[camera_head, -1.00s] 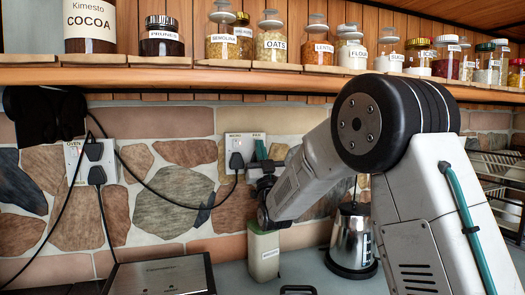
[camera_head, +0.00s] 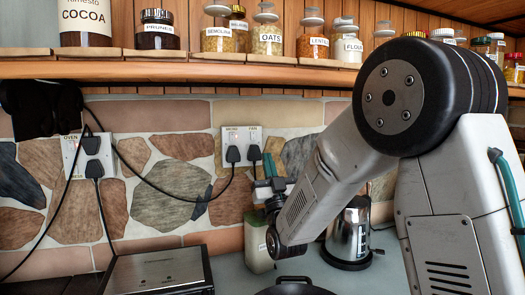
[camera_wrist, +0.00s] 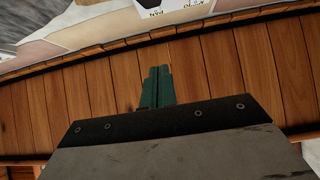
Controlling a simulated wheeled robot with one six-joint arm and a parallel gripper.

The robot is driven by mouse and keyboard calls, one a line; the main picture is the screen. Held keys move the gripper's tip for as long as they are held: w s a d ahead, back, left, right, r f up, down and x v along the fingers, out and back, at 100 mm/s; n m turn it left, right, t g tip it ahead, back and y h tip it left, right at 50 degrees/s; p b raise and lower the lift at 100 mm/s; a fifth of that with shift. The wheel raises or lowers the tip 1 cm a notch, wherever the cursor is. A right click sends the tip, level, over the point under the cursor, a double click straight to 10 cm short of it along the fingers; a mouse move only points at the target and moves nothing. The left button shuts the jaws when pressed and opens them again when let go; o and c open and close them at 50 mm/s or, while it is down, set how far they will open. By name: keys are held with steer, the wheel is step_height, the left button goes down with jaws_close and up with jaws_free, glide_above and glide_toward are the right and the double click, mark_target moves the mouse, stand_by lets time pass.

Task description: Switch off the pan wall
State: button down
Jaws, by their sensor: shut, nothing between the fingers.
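The double wall socket (camera_head: 243,146) is a white plate on the stone wall, with labels reading MICRO and PAN. The PAN switch (camera_head: 254,137) is the right one, above a black plug (camera_head: 254,153). Whether it is on or off is too small to tell. My gripper (camera_head: 268,163) has green fingers pressed together, empty, just right of and below the PAN plug. In the wrist view my gripper (camera_wrist: 157,85) points toward the socket plate (camera_wrist: 180,6), which shows upside down at the top edge, cut off, apart from the fingertips.
An OVEN socket (camera_head: 88,155) with two plugs is further left. A cable (camera_head: 180,198) droops across the wall. A shelf (camera_head: 200,61) of jars runs above. A pale canister (camera_head: 257,245), a metal kettle (camera_head: 348,235) and a dark round pan (camera_head: 295,287) stand below my arm.

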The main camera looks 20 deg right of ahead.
steer(key=shift+v, duration=0.95)
steer(key=shift+s+r, duration=0.2)
steer(key=s+d+f+g, duration=0.3)
steer(key=s+f+g, duration=0.75)
steer(key=g, duration=0.65)
steer(key=s+f+g, duration=0.1)
steer(key=s+g, duration=0.2)
steer(key=s, duration=0.6)
steer(key=s+d+f+g, duration=0.1)
steer(key=s+f+g, duration=0.1)
steer(key=s, duration=0.8)
steer(key=s+f+g, duration=0.1)
steer(key=s+g, duration=0.3)
steer(key=s, duration=0.5)
steer(key=shift+s+d+f+g, duration=0.2)
steer(key=shift+d+f+g, duration=0.05)
steer(key=shift+d+g, duration=0.15)
